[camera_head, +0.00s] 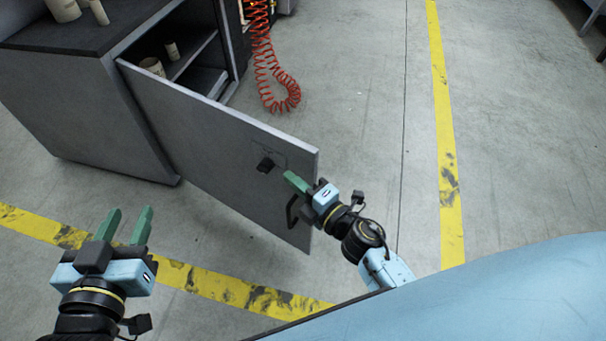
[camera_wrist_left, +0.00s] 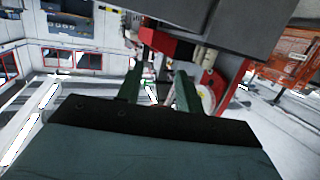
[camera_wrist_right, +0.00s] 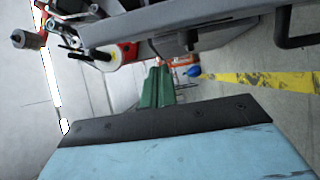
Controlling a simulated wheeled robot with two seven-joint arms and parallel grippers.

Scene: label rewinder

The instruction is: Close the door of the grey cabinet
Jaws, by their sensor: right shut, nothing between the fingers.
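The grey cabinet (camera_head: 75,115) stands at the upper left in the head view. Its door (camera_head: 205,135) is swung wide open toward me, with a black latch (camera_head: 265,165) and a dark handle (camera_head: 292,211) near its free end. The handle also shows in the right wrist view (camera_wrist_right: 296,40). My right gripper (camera_head: 288,178) is shut and empty, its green fingers beside the door's free end close to the latch; I cannot tell whether they touch the door. My left gripper (camera_head: 128,223) is open and empty, above the floor to the left of the door.
Cardboard cores stand on the cabinet top (camera_head: 63,8) and inside on its shelf (camera_head: 153,66). A coiled red hose (camera_head: 277,85) hangs behind the door. Yellow floor tape (camera_head: 447,150) runs along the right. The floor (camera_head: 370,90) beyond the door is clear.

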